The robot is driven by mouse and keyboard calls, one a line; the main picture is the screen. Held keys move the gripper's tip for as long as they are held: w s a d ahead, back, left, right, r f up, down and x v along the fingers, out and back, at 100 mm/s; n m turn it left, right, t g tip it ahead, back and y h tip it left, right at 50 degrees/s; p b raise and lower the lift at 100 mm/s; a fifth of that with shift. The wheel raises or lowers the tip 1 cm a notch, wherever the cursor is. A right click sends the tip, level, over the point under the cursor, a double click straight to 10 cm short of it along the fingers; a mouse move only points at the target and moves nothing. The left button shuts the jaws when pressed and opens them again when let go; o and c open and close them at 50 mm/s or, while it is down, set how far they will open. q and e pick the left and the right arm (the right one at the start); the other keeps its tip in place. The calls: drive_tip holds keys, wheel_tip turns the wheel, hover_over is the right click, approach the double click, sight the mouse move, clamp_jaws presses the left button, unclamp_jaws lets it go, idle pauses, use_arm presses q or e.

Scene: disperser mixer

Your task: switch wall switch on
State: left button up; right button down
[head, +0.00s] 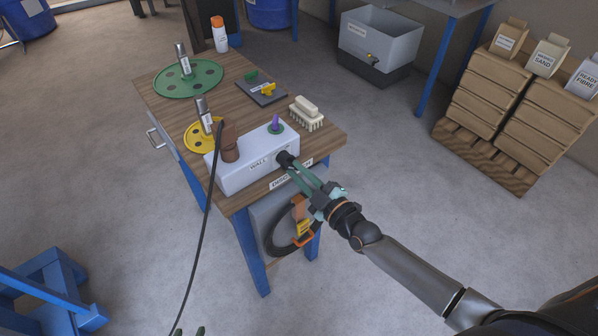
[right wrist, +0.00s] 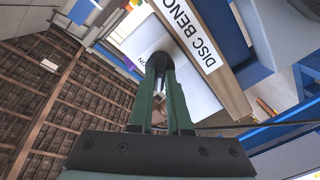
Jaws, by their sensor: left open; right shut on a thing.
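My right gripper (head: 289,165) is shut on this knob. In the right wrist view the green fingers close around the dark knob (right wrist: 158,60), which they partly hide. A brown plug (head: 229,143) with a black cable stands at the box's left end. My left gripper (head: 187,331) barely shows at the bottom edge, open and away from the box.
The wooden bench (head: 160,112) also carries a green disc (head: 200,82), a yellow disc (head: 196,140), a dark tray (head: 252,93), a brush (head: 307,113) and a bottle (head: 220,36). The cable (head: 206,220) hangs in front. A blue step (head: 45,295) stands at left.

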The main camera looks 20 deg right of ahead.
drive_tip(key=shift+m, duration=0.3)
drive_tip(key=m, duration=0.8)
drive_tip(key=shift+m, duration=0.4)
drive_tip(key=m, duration=0.4)
drive_tip(key=shift+m, duration=2.2)
drive_tip(key=c, duration=0.9)
unclamp_jaws()
drive_tip(key=shift+o, duration=0.2)
drive_tip(key=shift+s+d, duration=0.1)
drive_tip(key=v, duration=1.2)
drive_tip(key=shift+s+b, duration=0.15)
drive_tip(key=shift+b, duration=0.25)
